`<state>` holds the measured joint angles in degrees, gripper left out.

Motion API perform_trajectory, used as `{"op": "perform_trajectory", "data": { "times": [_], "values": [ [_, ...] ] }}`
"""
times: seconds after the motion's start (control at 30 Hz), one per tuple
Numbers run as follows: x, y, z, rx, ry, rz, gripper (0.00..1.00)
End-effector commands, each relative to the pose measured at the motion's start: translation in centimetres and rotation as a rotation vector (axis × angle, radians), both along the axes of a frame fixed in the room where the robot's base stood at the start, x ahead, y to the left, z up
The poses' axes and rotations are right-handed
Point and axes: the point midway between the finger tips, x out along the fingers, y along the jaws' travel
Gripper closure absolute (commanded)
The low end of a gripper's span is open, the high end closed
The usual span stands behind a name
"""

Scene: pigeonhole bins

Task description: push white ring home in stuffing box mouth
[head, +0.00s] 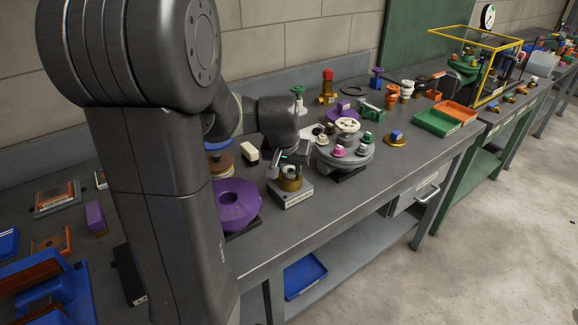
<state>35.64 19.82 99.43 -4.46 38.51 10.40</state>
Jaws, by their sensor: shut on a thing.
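The stuffing box (291,184) looks to be the brass-coloured cylinder on a grey labelled block, upright near the front edge of the bench. A small pale ring shape, which I take as the white ring (291,171), shows at its mouth. How deep it sits is too small to tell. My gripper (281,160) reaches in from the upper left, its fingers just above the mouth at its left side. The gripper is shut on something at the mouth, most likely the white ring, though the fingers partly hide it.
A grey round flanged fixture (345,158) with coloured knobs stands close on the right. A purple round part (236,205) lies to the left, partly behind my arm. A white block (250,154) is nearby. Green (437,123) and orange trays stand farther right. The front bench strip is clear.

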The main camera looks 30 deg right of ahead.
Motion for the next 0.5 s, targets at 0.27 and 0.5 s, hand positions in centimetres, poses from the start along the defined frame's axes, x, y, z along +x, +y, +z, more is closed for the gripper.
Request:
{"op": "perform_trajectory", "data": {
  "times": [0.27,0.5],
  "values": [
    [0.0,0.0,-0.2,0.000,0.000,0.000,0.88],
    [0.0,0.0,0.6,-0.001,-0.001,0.000,0.88]
  ]
}}
